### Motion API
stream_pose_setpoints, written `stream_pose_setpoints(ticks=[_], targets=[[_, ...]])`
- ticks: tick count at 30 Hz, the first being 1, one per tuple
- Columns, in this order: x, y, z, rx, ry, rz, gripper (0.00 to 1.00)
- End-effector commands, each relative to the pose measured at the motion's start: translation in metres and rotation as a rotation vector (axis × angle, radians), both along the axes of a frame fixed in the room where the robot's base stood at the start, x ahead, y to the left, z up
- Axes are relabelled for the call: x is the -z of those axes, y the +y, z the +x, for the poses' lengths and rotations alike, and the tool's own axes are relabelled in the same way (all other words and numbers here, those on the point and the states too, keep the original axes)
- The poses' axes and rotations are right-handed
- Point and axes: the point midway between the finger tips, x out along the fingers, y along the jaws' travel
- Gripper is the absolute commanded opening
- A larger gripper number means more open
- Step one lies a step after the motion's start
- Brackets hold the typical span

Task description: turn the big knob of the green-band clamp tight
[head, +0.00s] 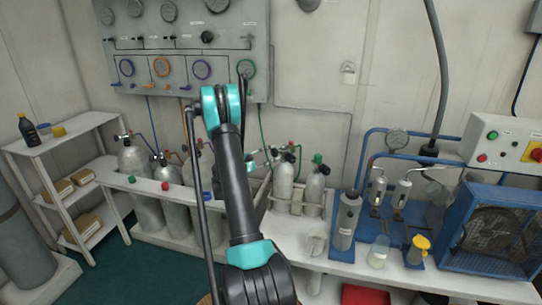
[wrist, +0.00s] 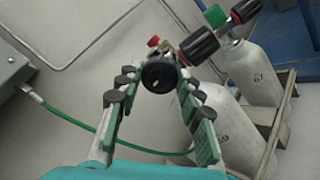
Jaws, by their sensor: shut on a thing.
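A round black knob (wrist: 160,73) faces the wrist camera, and I take it for the big knob of the clamp. My gripper (wrist: 156,80) is shut on it, with one finger on each side. No green band shows on it; the clamp body behind the knob is mostly hidden. A green hose (wrist: 75,122) runs from the panel at left and passes behind the fingers. In the head view my gripper (head: 262,161) is small and partly hidden by my arm, beside the grey cylinders.
A cylinder marked 59 (wrist: 222,135) stands just right of the fingers, and one marked 61 (wrist: 252,72) behind it. A black handwheel (wrist: 199,46) and a green knob (wrist: 215,15) are close at upper right. The gauge panel (head: 180,92) hangs behind.

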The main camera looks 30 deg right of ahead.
Motion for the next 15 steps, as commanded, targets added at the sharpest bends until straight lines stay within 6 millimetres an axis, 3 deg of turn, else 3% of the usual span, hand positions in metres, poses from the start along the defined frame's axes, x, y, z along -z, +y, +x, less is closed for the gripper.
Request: stream_pose_setpoints(ticks=[15], targets=[[0.0002,-0.0002,-0.0003,0.002,-0.059,-0.004,0.08]])
